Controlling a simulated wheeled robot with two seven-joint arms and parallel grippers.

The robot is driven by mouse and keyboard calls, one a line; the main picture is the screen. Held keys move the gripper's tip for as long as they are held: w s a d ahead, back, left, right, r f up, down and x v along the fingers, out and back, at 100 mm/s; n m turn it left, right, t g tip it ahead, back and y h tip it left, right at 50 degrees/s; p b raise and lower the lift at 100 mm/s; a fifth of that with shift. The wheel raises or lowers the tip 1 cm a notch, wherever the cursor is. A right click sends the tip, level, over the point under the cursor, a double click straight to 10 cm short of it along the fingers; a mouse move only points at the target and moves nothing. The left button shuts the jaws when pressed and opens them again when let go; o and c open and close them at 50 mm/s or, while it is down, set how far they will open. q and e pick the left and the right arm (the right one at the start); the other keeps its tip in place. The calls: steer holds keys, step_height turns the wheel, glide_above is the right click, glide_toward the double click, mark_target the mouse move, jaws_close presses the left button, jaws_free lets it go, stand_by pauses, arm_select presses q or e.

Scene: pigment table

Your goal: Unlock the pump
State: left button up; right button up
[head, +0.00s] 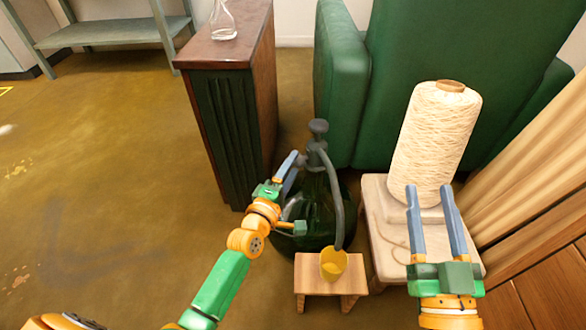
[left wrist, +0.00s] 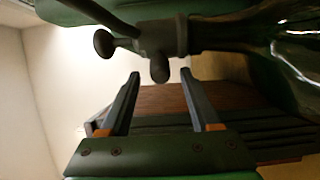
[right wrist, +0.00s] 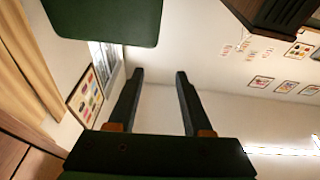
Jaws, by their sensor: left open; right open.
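The pump (head: 318,138) has a dark grey knob and stem. It stands on the neck of a dark green glass bottle (head: 315,208) on the floor. In the left wrist view the pump's collar (left wrist: 163,36) has a short rounded stub (left wrist: 160,70) hanging between and just beyond my fingertips, apparently untouched. The pump knob (left wrist: 103,43) is to its left. My left gripper (head: 297,157) is open beside the bottle neck, and partly hides the bottle. My right gripper (head: 429,188) is open and empty in front of the thread spool.
A grey hose (head: 335,200) bends from the pump towards a yellow cup (head: 333,264) on a small stool (head: 304,272). A big thread spool (head: 432,140) stands on a pale low table (head: 376,200). A cabinet (head: 230,100) and green armchair (head: 343,80) stand behind. The left floor is clear.

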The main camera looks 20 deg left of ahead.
arm_select(q)
steer(key=shift+w+d, duration=0.1)
steer(key=shift+w, duration=0.45)
arm_select(e)
steer(key=shift+s+r+t+y, duration=0.25)
steer(key=shift+r+t, duration=0.2)
steer(key=shift+r, duration=0.3)
steer(key=shift+s+r+t+y, duration=0.15)
steer(key=shift+s+r+t, duration=0.25)
steer(key=shift+r, duration=0.3)
steer(key=shift+w, duration=0.1)
